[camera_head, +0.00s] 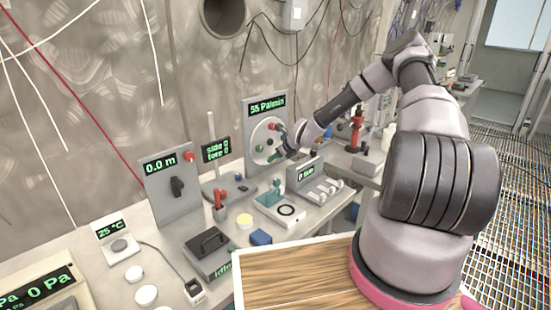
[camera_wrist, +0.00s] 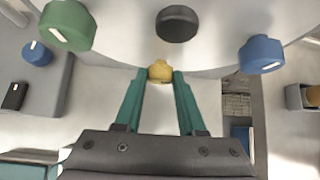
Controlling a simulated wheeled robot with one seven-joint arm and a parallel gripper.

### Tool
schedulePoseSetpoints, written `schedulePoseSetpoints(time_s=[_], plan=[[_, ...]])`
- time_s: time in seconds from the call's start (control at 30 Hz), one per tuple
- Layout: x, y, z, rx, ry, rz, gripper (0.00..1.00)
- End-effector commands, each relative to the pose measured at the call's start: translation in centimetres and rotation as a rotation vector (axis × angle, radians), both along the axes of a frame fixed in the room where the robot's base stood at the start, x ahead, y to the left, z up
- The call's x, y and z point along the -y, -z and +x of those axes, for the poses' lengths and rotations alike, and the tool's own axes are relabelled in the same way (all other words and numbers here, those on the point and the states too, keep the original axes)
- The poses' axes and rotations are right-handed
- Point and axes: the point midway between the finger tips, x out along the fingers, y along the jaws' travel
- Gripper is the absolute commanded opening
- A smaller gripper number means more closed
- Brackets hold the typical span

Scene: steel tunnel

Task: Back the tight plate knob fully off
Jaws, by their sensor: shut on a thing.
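A round white plate (camera_head: 262,132) with coloured knobs is mounted on an upright grey panel that reads 55 Pa/min. In the wrist view the plate (camera_wrist: 118,58) carries a green knob (camera_wrist: 68,25), a black knob (camera_wrist: 177,24), a blue knob (camera_wrist: 262,54) and a yellow knob (camera_wrist: 160,71). My gripper (camera_wrist: 160,78) has teal fingers closed on the yellow knob at the plate's lower edge. In the head view my gripper (camera_head: 275,157) is at the plate's lower right, and the yellow knob is not clear there. The frames do not show how tight the knob is.
The bench holds a 0.0 m panel (camera_head: 171,188) to the left and a display box with several knobs (camera_head: 312,181) close to the right of my gripper. A white device with a black ring (camera_head: 286,210) stands in front. Cables hang on the wall.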

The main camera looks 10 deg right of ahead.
Motion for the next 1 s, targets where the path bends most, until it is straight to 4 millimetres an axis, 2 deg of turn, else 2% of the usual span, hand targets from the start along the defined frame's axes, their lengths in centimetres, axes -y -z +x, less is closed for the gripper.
schedulePoseSetpoints(time_s=[0.5,1.0], plan=[[-0.75,0.15,-0.37,0.238,-0.004,-0.354,0.0],[-0.71,0.24,-0.38,0.335,-0.001,-0.497,0.0]])
